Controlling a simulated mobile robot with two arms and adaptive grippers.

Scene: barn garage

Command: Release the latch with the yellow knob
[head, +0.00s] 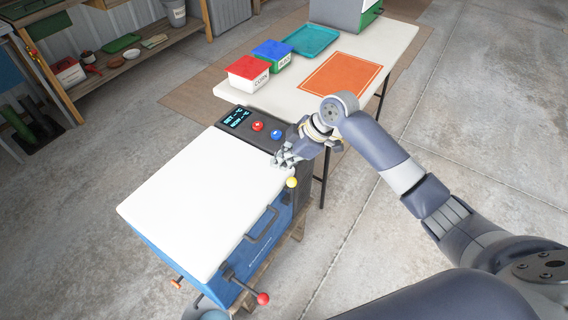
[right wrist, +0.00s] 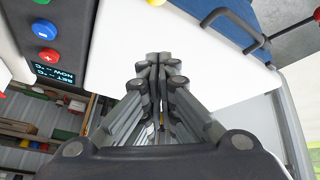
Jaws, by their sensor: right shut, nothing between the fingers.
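The yellow knob (head: 291,182) sits at the right edge of the blue box (head: 272,262) with a white lid (head: 205,190), near the lid's corner by the control panel. Its edge also shows at the top of the right wrist view (right wrist: 156,2). My right gripper (head: 279,160) is shut and empty. It is just above and left of the knob in the head view, over the lid corner, apart from the knob. In the right wrist view the fingers (right wrist: 158,60) meet over the white lid. My left gripper is not in view.
A dark handle (head: 262,226) and a red knob (head: 263,299) are on the same box side. The control panel (head: 240,133) has red and blue buttons. A white table (head: 400,40) with red and blue containers, a teal tray and an orange mat stands behind. Floor at right is clear.

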